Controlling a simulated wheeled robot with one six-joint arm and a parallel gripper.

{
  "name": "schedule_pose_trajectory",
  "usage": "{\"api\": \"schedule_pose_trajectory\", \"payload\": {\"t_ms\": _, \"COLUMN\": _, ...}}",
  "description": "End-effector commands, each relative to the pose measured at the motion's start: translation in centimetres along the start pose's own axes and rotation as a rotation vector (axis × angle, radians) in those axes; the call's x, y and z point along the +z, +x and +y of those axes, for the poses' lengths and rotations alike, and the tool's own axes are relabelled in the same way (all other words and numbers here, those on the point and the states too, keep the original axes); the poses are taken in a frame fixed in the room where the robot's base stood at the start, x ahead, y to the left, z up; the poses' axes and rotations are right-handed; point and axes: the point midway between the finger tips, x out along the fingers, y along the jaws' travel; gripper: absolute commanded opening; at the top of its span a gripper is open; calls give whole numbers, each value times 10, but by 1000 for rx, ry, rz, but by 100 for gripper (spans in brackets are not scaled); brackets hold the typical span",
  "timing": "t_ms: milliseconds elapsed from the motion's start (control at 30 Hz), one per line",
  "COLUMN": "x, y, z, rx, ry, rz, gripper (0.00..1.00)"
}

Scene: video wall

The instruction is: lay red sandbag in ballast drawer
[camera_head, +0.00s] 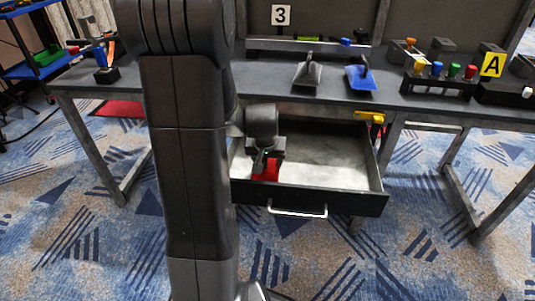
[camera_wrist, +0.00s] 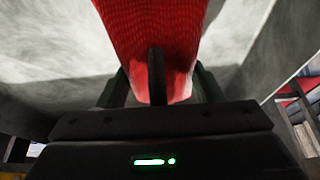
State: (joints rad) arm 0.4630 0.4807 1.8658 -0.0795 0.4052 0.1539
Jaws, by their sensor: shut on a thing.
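The red sandbag (camera_head: 266,169) shows at the left part of the open ballast drawer (camera_head: 345,178). It fills the upper middle of the wrist view (camera_wrist: 150,45), with a woven red surface. My gripper (camera_head: 262,160) is inside the drawer's outline and shut on the sandbag; in the wrist view its fingers (camera_wrist: 155,85) are around the bag's near end. The pale drawer floor (camera_wrist: 60,55) lies behind the bag. I cannot tell whether the bag touches the floor.
The drawer's handle (camera_head: 297,211) faces me. The drawer's right half is bare. On the desk (camera_head: 270,80) above stand a grey scoop (camera_head: 308,74), a blue scoop (camera_head: 361,77) and a rack of coloured-handled tools (camera_head: 440,80). A yellow-handled thing (camera_head: 369,116) is at the drawer's back right corner.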

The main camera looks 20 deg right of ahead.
Motion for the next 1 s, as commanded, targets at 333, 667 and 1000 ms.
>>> {"api": "schedule_pose_trajectory", "payload": {"t_ms": 333, "x": -1, "y": 1, "z": 0, "rx": 0, "ry": -1, "rz": 6, "gripper": 0}}
{"api": "schedule_pose_trajectory", "payload": {"t_ms": 667, "x": 1, "y": 3, "z": 0, "rx": 0, "ry": 0, "rz": 1, "gripper": 82}}
{"api": "schedule_pose_trajectory", "payload": {"t_ms": 1000, "x": -2, "y": -17, "z": 0, "rx": 0, "ry": -1, "rz": 3, "gripper": 82}}
